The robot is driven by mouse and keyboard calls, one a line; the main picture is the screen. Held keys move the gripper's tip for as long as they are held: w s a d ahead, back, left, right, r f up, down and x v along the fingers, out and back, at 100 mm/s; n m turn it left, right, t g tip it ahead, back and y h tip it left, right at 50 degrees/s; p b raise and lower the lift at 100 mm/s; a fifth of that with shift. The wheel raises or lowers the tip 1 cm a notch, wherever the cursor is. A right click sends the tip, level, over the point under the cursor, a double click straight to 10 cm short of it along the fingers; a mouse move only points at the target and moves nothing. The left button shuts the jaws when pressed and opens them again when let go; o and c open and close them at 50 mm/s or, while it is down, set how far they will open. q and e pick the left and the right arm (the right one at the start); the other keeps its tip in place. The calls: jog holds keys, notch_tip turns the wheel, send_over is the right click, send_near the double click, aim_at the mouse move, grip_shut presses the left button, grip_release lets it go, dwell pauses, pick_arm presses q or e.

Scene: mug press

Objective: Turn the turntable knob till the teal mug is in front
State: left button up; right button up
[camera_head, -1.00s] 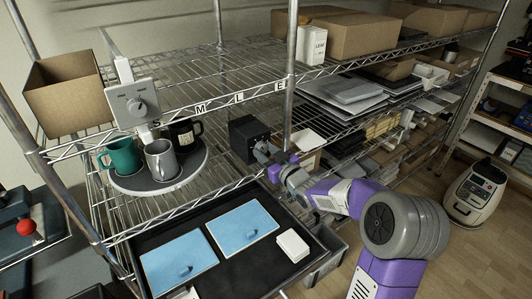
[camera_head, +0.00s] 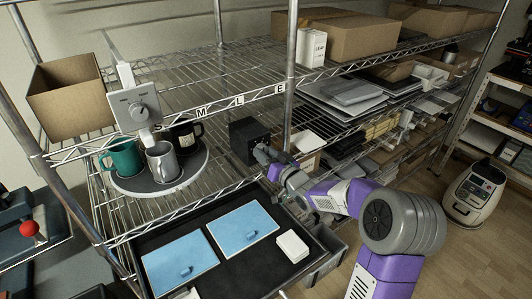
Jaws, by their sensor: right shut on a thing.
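The teal mug (camera_head: 123,158) stands upright at the left of the round dark turntable (camera_head: 150,186). A grey mug (camera_head: 161,164) stands at the turntable's front, and a black mug (camera_head: 186,137) at its back right. A black box (camera_head: 246,140) stands right of the turntable on the same shelf. My right gripper (camera_head: 264,154) is at the front of this box, shut on what looks like its knob. The fingers mostly hide the knob. My left gripper is not in view.
A white box with a dial (camera_head: 138,108) hangs on a post above the mugs. A black tray (camera_head: 243,278) below holds two blue panels (camera_head: 242,222) and a white block (camera_head: 292,246). A shelf upright (camera_head: 290,85) rises behind my right wrist. Cardboard boxes (camera_head: 67,95) sit higher up.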

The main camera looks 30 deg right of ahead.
jog(key=m+p, duration=0.1)
jog(key=m, duration=0.3)
jog(key=shift+m+p, duration=0.3)
jog(key=shift+m, duration=0.1)
dwell(0.5)
jog(key=o, duration=1.1)
jog(key=shift+c, duration=0.2)
jog(key=s, duration=0.7)
jog(key=shift+s+d+p, duration=0.25)
jog(key=shift+s+p, duration=0.05)
